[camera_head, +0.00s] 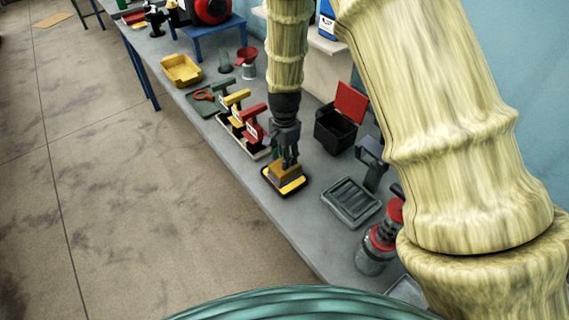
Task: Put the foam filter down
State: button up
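The foam filter appears to be a tan-orange block (280,171). It sits on or just above a small black tray with a yellow rim (292,187) near the front edge of the bench. My gripper (289,164) points down from above, with its dark fingertips at the top of the block. The fingers overlap the block in this view and are small. I cannot tell whether they grip it or only touch it. Part of the block's upper side is hidden behind them.
A grey ribbed tray (351,201) lies to the right on the bench (315,222). A black bin with a red lid (336,130) stands behind. Red, yellow and green-handled tools (251,125) stand close on the left. A red-and-grey canister (378,247) stands at the front right.

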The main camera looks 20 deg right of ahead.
notch_tip(320, 180, up, 7)
jog(key=b, duration=0.2)
jog(key=shift+r, duration=0.2)
jog(key=shift+d, duration=0.1)
dwell(0.5)
